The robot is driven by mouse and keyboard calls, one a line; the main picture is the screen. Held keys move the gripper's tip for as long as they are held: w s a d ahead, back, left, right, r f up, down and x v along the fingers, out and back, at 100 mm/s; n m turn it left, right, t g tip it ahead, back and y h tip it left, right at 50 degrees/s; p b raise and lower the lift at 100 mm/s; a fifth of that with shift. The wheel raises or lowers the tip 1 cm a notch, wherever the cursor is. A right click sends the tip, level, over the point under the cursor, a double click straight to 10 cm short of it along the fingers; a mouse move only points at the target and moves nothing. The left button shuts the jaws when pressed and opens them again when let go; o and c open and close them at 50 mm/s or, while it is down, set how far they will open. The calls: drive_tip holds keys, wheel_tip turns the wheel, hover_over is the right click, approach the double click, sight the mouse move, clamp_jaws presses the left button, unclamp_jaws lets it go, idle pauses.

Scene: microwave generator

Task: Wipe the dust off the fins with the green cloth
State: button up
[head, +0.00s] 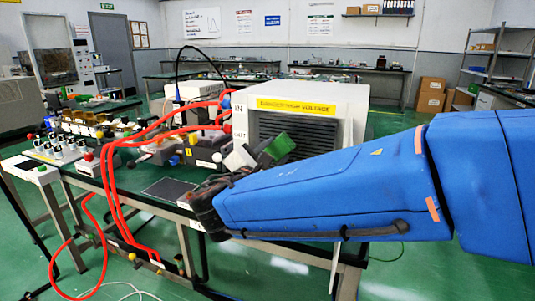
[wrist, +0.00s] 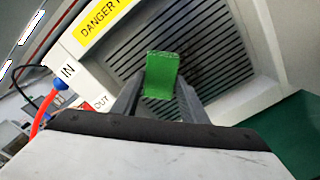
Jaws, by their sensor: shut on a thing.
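The green cloth (wrist: 160,78) is held between the two fingers of my gripper (wrist: 158,95), which is shut on it, in the wrist view. In the head view the cloth (head: 279,146) shows at the tip of my gripper (head: 258,152), in front of the white cabinet. The fins (wrist: 215,60) are dark, slanted slats in the cabinet's grey panel, behind the cloth. A darker patch shows on the fins right of the cloth. In the head view the fins (head: 300,130) are partly hidden by my arm and the cloth. I cannot tell whether the cloth touches them.
The white cabinet (head: 355,105) carries a yellow danger label (head: 297,106). Red hoses (head: 120,190) run from its left side over the bench and down to the floor. Grey and black units (head: 205,150) stand on the bench left of my gripper. Green floor lies right of the cabinet.

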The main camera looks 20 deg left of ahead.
drive_tip(key=shift+s+d, duration=0.15)
drive_tip(key=shift+d, duration=1.45)
drive_tip(key=shift+s+d, duration=0.15)
drive_tip(key=shift+d, duration=1.45)
drive_tip(key=shift+s+d, duration=0.15)
drive_tip(key=shift+d, duration=1.45)
drive_tip(key=s, duration=0.6)
drive_tip(key=shift+a, duration=0.2)
drive_tip(key=shift+s, duration=0.1)
drive_tip(key=s, duration=0.2)
drive_tip(key=shift+s+a, duration=0.15)
drive_tip(key=shift+s, duration=0.25)
